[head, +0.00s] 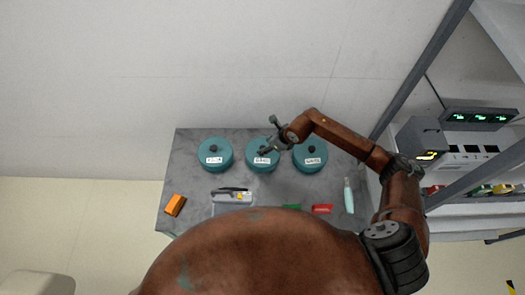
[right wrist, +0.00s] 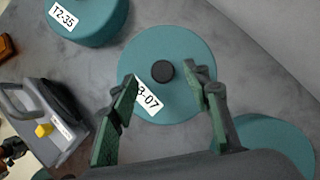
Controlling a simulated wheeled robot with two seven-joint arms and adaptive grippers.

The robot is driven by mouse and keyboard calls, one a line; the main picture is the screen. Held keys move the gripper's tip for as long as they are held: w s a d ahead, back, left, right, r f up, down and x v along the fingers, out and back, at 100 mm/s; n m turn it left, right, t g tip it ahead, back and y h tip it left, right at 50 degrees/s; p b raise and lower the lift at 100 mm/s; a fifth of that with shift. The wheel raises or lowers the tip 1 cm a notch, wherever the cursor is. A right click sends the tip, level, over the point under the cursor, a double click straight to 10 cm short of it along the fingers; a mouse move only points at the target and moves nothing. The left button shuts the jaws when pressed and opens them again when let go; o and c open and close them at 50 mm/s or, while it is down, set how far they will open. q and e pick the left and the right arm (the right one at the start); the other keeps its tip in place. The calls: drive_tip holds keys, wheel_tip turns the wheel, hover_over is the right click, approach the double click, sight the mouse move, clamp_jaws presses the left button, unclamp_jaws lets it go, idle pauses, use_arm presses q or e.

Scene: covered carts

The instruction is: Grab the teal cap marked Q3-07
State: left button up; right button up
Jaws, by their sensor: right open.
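Three teal caps with black knobs stand in a row on the grey cart. The middle cap (head: 257,160) has a white label; in the right wrist view this cap (right wrist: 180,45) shows "3-07", with the label's start hidden behind a finger. The left cap (head: 215,146) reads T2-35 in the right wrist view (right wrist: 97,22). The right cap's label (head: 313,161) is too small to read. My right gripper (right wrist: 166,80) is open above the middle cap, its fingers on either side of the black knob (right wrist: 163,70), apart from it. My left gripper is not in view.
A grey case (head: 221,197) with a handle and yellow tag lies in front of the caps. An orange block (head: 175,205), a red block (head: 322,209) and a pale bottle (head: 348,196) lie nearby. A shelf with equipment (head: 465,150) stands at the right; a wall is behind.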

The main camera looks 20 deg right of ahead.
drive_tip(key=shift+d+x, duration=0.15)
drive_tip(key=shift+x, duration=0.8)
drive_tip(key=shift+d+x, duration=0.1)
drive_tip(key=shift+x, duration=0.9)
drive_tip(key=shift+s+f, duration=0.1)
drive_tip(key=shift+s, duration=0.1)
drive_tip(key=shift+c, duration=1.1)
drive_tip(key=c, duration=1)
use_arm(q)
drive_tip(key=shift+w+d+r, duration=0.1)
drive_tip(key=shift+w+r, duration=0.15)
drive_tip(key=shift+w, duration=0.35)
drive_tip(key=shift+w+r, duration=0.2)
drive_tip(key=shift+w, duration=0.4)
